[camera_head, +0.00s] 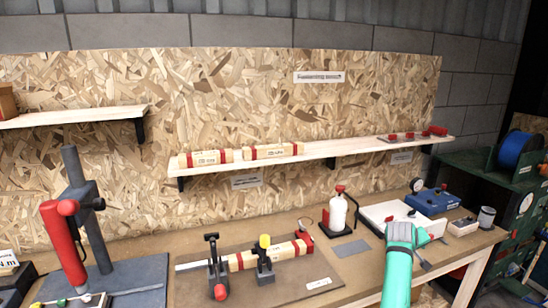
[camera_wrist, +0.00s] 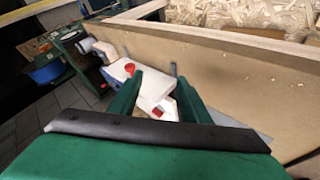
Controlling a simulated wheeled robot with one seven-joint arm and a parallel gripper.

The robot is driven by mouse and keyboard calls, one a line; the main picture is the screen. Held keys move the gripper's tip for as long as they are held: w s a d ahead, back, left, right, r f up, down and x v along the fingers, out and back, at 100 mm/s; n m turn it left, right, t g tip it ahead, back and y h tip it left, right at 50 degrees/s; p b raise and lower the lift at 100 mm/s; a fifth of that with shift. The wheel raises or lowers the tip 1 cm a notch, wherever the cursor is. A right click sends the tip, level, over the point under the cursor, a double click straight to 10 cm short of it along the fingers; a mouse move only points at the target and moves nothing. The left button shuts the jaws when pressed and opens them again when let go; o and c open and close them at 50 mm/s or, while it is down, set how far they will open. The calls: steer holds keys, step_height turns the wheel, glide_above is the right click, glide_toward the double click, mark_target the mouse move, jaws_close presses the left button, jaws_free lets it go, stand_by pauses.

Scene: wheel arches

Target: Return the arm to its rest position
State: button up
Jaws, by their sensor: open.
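My green arm reaches in from the bottom right of the head view, and my gripper (camera_head: 424,250) is over the right part of the workbench (camera_head: 340,270). In the wrist view my gripper (camera_wrist: 158,92) has its two green fingers apart with nothing held between them. Beyond the fingers lies a white board (camera_wrist: 152,84) with red parts on it; the fingers hide some of it. In the head view the white board (camera_head: 378,212) is partly behind my arm. I cannot tell the exact height of the gripper above the bench.
A clamp fixture (camera_head: 265,262) holds a red-banded wooden bar at the bench's middle. A white bottle (camera_head: 338,214), a blue box (camera_head: 432,201) and a grey cup (camera_head: 486,217) stand nearby. A red tool stand (camera_head: 62,245) is at left. A shelf (camera_head: 320,151) runs above.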

steer(key=s+d+f+m+h, duration=0.15)
steer(key=s+d+f, duration=0.35)
steer(key=s+d, duration=0.65)
steer(key=s+a+f+h, duration=0.1)
steer(key=s+a+f, duration=0.1)
steer(key=s+f, duration=0.2)
steer(key=s+a+f+t+y, duration=0.2)
steer(key=s+a+f+t, duration=0.15)
steer(key=a+f, duration=1.45)
steer(key=s+a+f+t+y, duration=0.1)
steer(key=s+a+f, duration=0.1)
steer(key=s+a, duration=0.5)
steer(key=s+a+f+t+y, duration=0.1)
steer(key=s+a+f, duration=0.15)
steer(key=a, duration=0.85)
steer(key=s+a+r+t+y, duration=0.2)
steer(key=s+a+r+y, duration=0.1)
steer(key=s+a, duration=1.45)
steer(key=s+a+r+t+y, duration=0.1)
steer(key=s+a+r+y, duration=0.2)
steer(key=s+r, duration=1.2)
steer(key=shift+s+a, duration=0.8)
steer(key=shift+s, duration=0.35)
